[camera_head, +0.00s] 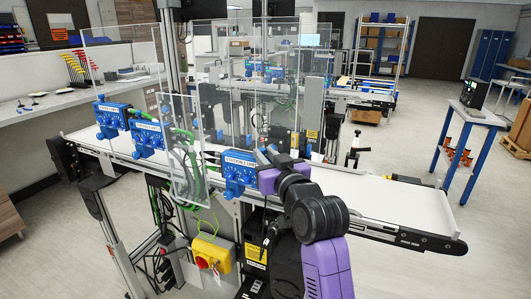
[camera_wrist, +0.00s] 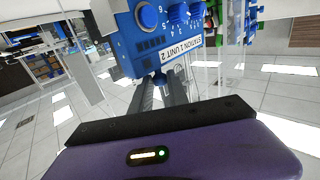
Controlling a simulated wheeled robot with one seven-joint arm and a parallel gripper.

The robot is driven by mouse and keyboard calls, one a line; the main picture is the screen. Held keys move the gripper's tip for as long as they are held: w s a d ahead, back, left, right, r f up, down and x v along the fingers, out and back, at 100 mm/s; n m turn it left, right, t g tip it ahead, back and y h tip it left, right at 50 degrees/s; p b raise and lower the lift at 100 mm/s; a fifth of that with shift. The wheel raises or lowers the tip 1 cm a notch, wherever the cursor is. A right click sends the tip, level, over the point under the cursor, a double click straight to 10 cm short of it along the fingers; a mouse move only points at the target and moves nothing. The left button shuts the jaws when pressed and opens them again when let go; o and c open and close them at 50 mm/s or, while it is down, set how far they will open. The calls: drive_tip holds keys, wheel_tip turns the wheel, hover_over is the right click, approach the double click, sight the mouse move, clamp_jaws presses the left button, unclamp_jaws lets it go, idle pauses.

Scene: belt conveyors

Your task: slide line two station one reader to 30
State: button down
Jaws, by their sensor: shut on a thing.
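A blue control unit (camera_head: 240,170) with a white label stands at the conveyor's near edge in the head view. In the wrist view the blue unit (camera_wrist: 165,35) fills the top, tilted, with round blue knobs, white digits and a label reading "STATION 1 UNIT 2". My gripper (camera_head: 267,157) is at the unit's right end in the head view, partly hiding it. In the wrist view my gripper (camera_wrist: 162,88) reaches the unit's lower edge and is shut on a small blue tab (camera_wrist: 160,78) there. The exact grip and any scale setting are hard to read.
The white conveyor belt (camera_head: 390,202) runs to the right and is bare there. Two more blue units (camera_head: 148,138) and (camera_head: 112,118) stand farther left. A clear panel (camera_head: 180,150) rises close to the left of the nearest unit. A yellow box with a red button (camera_head: 212,254) hangs below.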

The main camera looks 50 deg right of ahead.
drive_tip(key=shift+r, duration=0.1)
drive_tip(key=c, duration=1.3)
unclamp_jaws()
drive_tip(key=b+v, duration=0.1)
drive_tip(key=v, duration=0.7)
drive_tip(key=shift+w, duration=0.1)
